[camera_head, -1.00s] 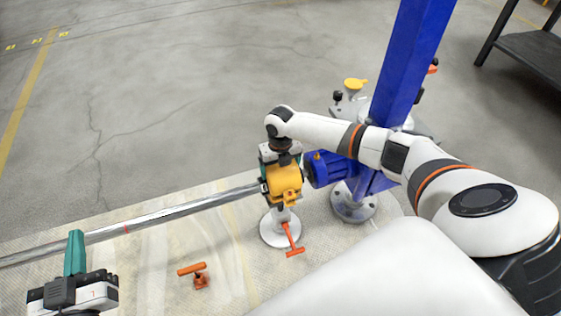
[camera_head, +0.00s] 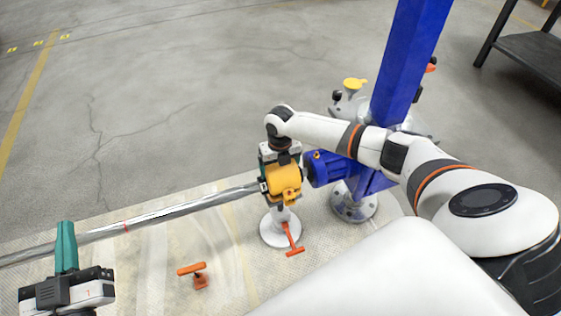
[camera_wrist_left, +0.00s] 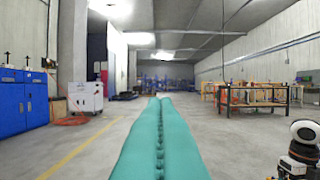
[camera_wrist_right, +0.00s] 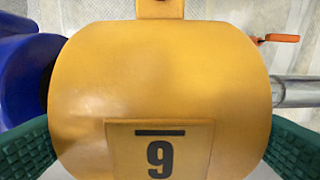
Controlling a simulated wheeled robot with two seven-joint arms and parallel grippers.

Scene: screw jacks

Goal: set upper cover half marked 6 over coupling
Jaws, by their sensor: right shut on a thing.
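The yellow upper cover half (camera_head: 284,178) is in my right gripper (camera_head: 279,162), at the right end of the shaft beside the blue motor (camera_head: 325,169). In the right wrist view the cover (camera_wrist_right: 160,75) fills the middle, with green fingers on both sides. Its mark looks like a 9 under a bar, as an underlined 6 does upside down. The coupling is hidden under the cover; I cannot tell whether the cover is seated. My left gripper (camera_head: 65,232) is shut and empty near the shaft; its teal fingers meet in the left wrist view (camera_wrist_left: 160,135).
The long steel shaft (camera_head: 165,212) runs left from the cover. A white jack base with a red handle (camera_head: 290,240) stands under it. Another red-handled piece (camera_head: 195,272) lies on the mat. A blue column (camera_head: 410,65) rises behind the motor.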

